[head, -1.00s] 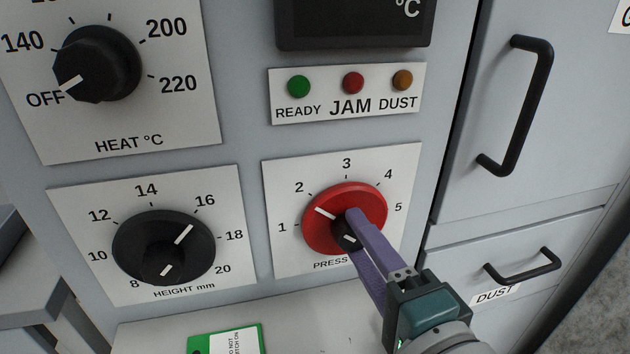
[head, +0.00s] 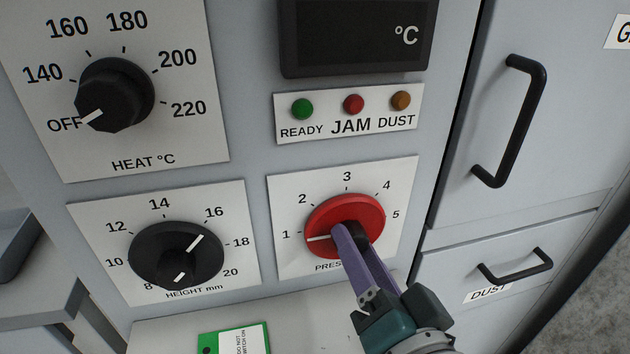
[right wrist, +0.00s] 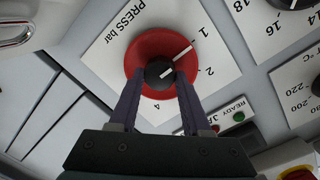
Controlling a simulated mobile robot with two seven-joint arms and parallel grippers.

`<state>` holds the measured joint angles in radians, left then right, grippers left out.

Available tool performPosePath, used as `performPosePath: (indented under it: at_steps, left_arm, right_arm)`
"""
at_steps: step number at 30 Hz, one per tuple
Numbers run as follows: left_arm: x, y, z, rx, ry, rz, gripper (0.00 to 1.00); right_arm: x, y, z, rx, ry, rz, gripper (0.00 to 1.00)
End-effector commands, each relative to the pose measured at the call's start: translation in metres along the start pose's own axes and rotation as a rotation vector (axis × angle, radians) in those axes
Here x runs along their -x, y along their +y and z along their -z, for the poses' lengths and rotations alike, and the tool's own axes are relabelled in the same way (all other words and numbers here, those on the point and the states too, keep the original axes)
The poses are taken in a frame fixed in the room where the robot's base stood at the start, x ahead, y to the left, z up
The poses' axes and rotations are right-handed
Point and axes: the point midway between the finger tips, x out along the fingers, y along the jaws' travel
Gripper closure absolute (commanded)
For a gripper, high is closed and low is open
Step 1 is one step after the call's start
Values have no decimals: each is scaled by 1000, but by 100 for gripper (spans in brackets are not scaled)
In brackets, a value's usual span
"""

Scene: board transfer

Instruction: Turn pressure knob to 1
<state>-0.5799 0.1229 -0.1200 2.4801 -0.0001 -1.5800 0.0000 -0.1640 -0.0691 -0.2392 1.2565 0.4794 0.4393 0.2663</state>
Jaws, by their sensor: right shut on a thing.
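The pressure knob is a red disc (head: 362,208) with a small black hub, on a white plate marked 1 to 5. Its white pointer line faces left, at or very close to the 1. My right gripper (head: 350,238) reaches in from the lower right, its purple fingers shut on the black hub. In the right wrist view the two fingers (right wrist: 157,82) sit on either side of the hub (right wrist: 158,72), and the red disc (right wrist: 150,45) shows beyond them. The fingers cover part of the plate's lower lettering. My left gripper is not in view.
The black height knob (head: 160,245) is left of the pressure knob, with the heat knob (head: 112,92) above it, pointing to OFF. Indicator lamps (head: 353,104) sit above. Door handles (head: 520,120) stick out at right. A green-edged card (head: 232,338) lies below.

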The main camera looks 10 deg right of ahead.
Motion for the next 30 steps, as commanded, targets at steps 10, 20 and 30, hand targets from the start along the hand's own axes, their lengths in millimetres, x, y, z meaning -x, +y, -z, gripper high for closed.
performPosePath:
  at_steps: [10,20,30]
  left_arm:
    - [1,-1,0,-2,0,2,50]
    - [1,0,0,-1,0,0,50]
    - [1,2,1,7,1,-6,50]
  right_arm:
    - [0,0,0,28,3,-1,100]
    - [0,0,0,27,3,-1,40]
    - [0,0,0,25,2,-1,22]
